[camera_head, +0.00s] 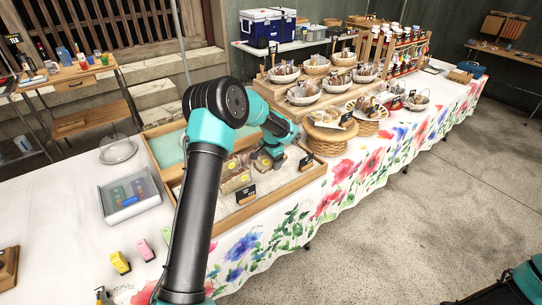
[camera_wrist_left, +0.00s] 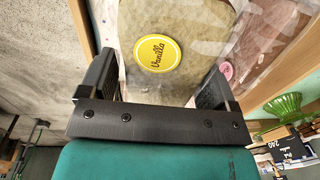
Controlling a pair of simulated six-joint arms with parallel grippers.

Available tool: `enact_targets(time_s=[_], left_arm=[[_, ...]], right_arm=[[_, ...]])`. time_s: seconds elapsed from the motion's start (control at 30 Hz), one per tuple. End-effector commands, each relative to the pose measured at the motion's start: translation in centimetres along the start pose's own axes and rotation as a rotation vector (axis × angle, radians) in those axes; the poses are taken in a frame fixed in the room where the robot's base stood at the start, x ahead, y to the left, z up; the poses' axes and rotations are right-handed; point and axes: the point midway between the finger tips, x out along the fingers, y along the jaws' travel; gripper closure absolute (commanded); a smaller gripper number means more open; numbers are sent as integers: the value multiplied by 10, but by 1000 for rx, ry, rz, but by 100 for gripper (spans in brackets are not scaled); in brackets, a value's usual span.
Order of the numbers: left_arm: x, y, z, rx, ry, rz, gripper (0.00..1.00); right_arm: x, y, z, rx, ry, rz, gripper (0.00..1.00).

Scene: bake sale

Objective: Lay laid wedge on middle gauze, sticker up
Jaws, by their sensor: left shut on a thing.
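My left gripper (camera_head: 270,160) is low over the wooden tray (camera_head: 283,190) in the head view. In the left wrist view, the gripper (camera_wrist_left: 157,82) is shut on a clear-wrapped wedge (camera_wrist_left: 190,22) with a round yellow "Vanilla" sticker facing that camera. Other wrapped pieces with yellow stickers (camera_head: 235,182) lie in the tray, left of the gripper. The tray has a pale lining, and a green mesh (camera_head: 168,149) covers its far left part. The arm hides part of the tray, and I cannot tell which lining is the middle gauze.
A small dark price sign (camera_head: 246,195) stands at the tray's front, and another (camera_head: 306,162) at its right. A round wicker stand (camera_head: 330,135) is close on the right. A clear-lidded box (camera_head: 130,195) and small coloured blocks (camera_head: 120,262) lie left of the tray.

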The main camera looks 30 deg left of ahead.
Motion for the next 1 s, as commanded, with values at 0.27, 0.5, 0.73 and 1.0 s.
enact_targets(time_s=[0.27,0.5,0.73,1.0], left_arm=[[22,2,1,1,-1,1,26],[40,3,0,0,-1,0,26],[50,5,0,1,-1,1,26],[52,5,0,0,-1,0,26]], right_arm=[[0,0,0,0,0,0,30],[0,0,0,0,0,0,30],[0,0,0,0,0,0,30],[0,0,0,0,0,0,30]])
